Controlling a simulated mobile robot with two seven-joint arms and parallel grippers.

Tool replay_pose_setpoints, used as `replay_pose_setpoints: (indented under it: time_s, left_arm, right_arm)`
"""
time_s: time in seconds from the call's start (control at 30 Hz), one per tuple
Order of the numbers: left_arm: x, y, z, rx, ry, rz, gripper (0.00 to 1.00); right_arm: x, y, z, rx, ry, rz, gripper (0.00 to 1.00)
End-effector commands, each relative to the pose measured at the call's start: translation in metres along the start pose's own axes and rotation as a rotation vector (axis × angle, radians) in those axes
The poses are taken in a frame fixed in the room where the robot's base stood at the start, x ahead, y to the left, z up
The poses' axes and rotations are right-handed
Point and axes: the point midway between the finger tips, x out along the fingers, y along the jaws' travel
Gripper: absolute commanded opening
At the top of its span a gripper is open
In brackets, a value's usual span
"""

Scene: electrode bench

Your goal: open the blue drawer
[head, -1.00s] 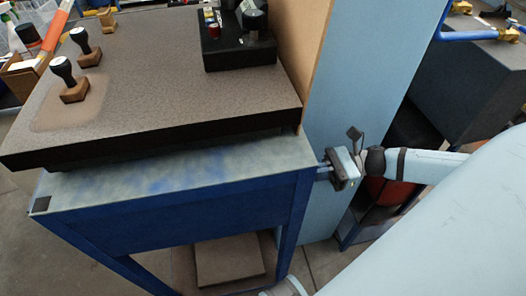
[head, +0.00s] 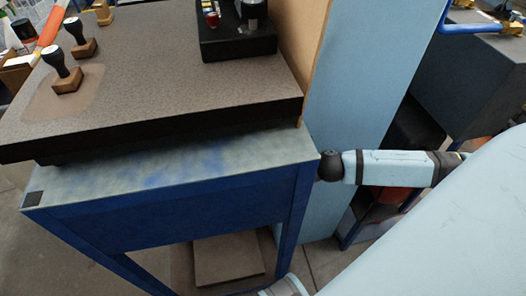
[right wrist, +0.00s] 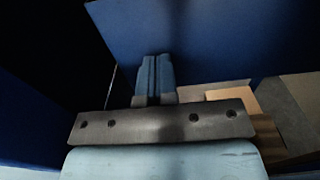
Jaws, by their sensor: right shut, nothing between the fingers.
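The bench's wide, plain blue front panel (head: 190,213) hangs below its worn top, with no handle or open gap visible; I cannot tell whether it is the drawer front. In the head view my right arm reaches in from the right, and its gripper is hidden behind the bench's right corner. In the right wrist view, my right gripper (right wrist: 154,98) is shut and empty, its fingers pointing toward a dark blue panel (right wrist: 220,40). I cannot tell whether they touch it. My left gripper is not in view.
A light blue-faced panel (head: 350,85) stands right of the bench. A flat block (head: 228,262) lies beneath.

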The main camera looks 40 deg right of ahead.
Motion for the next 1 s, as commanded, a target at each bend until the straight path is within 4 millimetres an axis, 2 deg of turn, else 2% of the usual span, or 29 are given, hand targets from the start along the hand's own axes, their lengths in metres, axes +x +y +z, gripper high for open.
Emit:
replay_pose_setpoints:
  time_s: [0.37,0.47,0.7,0.8,1.0]
  left_arm:
    - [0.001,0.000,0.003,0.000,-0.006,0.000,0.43]
    - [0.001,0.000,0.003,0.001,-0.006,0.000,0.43]
    - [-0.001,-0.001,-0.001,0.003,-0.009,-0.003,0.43]
    - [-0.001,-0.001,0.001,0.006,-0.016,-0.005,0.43]
    - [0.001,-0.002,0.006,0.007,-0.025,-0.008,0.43]
  right_arm:
    - [0.004,0.000,0.000,-0.001,-0.001,0.000,0.00]
    - [0.018,-0.001,0.000,-0.002,-0.003,0.000,0.00]
    - [0.071,-0.001,0.003,-0.002,-0.004,-0.001,0.00]
    - [0.086,0.000,0.001,0.000,-0.002,0.000,0.00]
    - [0.094,0.000,0.000,0.000,0.000,-0.001,0.00]
